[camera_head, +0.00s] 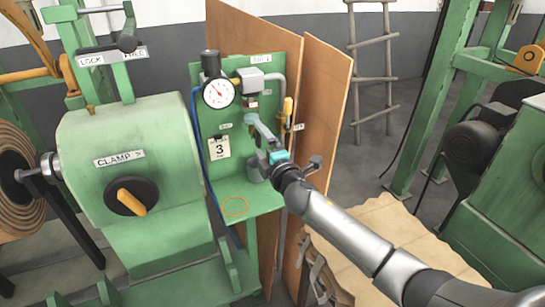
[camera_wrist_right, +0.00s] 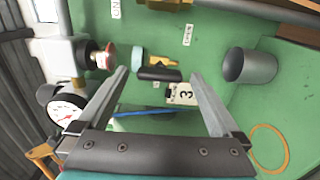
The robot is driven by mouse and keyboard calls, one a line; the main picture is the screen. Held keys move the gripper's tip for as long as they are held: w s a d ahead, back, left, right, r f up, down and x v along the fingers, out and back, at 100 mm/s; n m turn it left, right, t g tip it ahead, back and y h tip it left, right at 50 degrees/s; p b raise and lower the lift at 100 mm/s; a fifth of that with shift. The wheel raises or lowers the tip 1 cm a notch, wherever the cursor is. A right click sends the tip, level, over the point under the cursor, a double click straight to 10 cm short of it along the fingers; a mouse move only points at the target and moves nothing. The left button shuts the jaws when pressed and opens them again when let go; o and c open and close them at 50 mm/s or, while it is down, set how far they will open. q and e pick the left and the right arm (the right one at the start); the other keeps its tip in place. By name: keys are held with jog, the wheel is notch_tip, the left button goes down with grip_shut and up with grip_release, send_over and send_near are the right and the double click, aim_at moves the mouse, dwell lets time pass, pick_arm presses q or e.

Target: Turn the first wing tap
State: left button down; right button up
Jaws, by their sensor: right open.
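A small brass fitting (camera_wrist_right: 160,61) with a light teal part (camera_wrist_right: 137,58) and a black bar (camera_wrist_right: 160,74) sits on the green panel in the wrist view. It looks like a wing tap. In the head view its teal part (camera_head: 250,118) shows by the fingertips, the rest mostly hidden by my gripper. My right gripper (camera_head: 260,127) is in front of the panel; in the wrist view its two fingers (camera_wrist_right: 160,75) are spread wide, one on each side of the fitting, with nothing held. I cannot tell the remaining depth. My left gripper is out of view.
A pressure gauge (camera_head: 219,93) and a grey box (camera_head: 250,80) are up and left of my gripper. A red knob (camera_wrist_right: 105,57) is near one finger. A yellow-handled fitting (camera_head: 288,107) is to the right. A grey cup (camera_wrist_right: 249,65) stands below the fitting. A calendar card (camera_head: 218,149) hangs left.

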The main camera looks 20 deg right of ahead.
jog(key=s, duration=1.4)
jog(key=shift+s+d, duration=0.25)
jog(key=shift+s, duration=0.15)
jog(key=s+f+m+g+h, duration=0.3)
jog(key=s+f+m+g, duration=0.8)
jog(key=s+f+m, duration=0.4)
jog(key=s+a+f+m+g+y, duration=0.1)
jog(key=s+a+g, duration=0.15)
jog(key=s, duration=0.25)
jog(key=s+a+m+g+y, duration=0.1)
jog(key=s+a+y, duration=0.15)
jog(key=s, duration=0.25)
notch_tip(320, 180, down, 25)
jog(key=s+g+b, duration=0.1)
jog(key=s+b, duration=0.1)
jog(key=b, duration=0.2)
jog(key=s+d+f+g+h+b, duration=0.1)
jog(key=s+d+f+b, duration=0.1)
jog(key=s+f, duration=1.3)
notch_tip(320, 180, down, 2)
jog(key=shift+s+d+f+n+b, duration=0.15)
jog(key=shift+n+b, duration=0.15)
jog(key=shift+n, duration=0.1)
